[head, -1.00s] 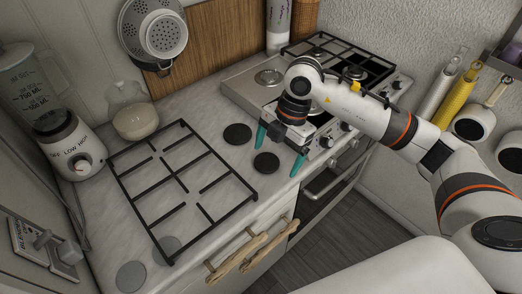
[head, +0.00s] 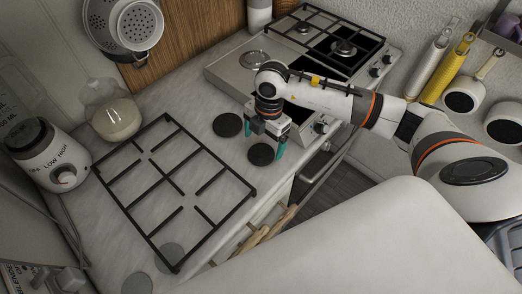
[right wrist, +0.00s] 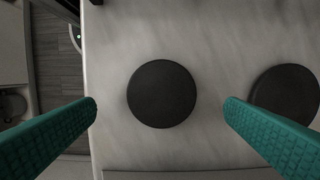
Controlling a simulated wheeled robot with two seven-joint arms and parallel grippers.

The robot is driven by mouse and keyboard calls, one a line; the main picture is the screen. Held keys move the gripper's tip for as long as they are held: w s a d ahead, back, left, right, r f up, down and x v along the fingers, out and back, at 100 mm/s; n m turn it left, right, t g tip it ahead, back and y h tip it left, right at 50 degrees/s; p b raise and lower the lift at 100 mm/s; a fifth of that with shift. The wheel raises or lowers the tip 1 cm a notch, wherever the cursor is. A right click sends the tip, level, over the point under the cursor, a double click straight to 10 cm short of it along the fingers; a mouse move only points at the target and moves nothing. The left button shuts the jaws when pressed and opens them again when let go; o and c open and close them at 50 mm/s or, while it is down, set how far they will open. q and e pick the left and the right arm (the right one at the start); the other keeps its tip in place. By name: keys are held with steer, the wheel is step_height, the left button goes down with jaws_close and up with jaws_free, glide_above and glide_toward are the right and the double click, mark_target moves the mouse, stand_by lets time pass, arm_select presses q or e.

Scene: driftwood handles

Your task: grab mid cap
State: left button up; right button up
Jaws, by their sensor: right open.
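Two black round burner caps lie flat on the marble counter: a front one (head: 261,154) and a back-left one (head: 227,125). Which one counts as the mid cap I cannot tell for sure. My right gripper (head: 264,140) has teal fingers, spread open and empty, above the front cap. In the right wrist view the front cap (right wrist: 161,93) shows whole, centred between the fingertips and apart from both. The back-left cap (right wrist: 287,93) is beyond the right finger, which covers part of it. My left gripper is not in view.
A black pan grate (head: 183,206) lies left of the caps, with two grey discs (head: 137,285) near its front end. The stove (head: 225,80) stands behind and right. A blender base (head: 48,158) and a glass jar (head: 115,118) are at the left. The counter edge is close in front.

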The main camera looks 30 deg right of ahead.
mark_target(261, 153)
steer(key=f, duration=0.2)
steer(key=f+p, duration=0.1)
steer(key=shift+a+f, duration=0.2)
steer(key=shift+a, duration=0.1)
steer(key=shift+f, duration=0.2)
steer(key=shift+c, duration=1)
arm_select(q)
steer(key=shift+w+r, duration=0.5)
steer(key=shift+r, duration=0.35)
arm_select(e)
steer(key=c, duration=0.9)
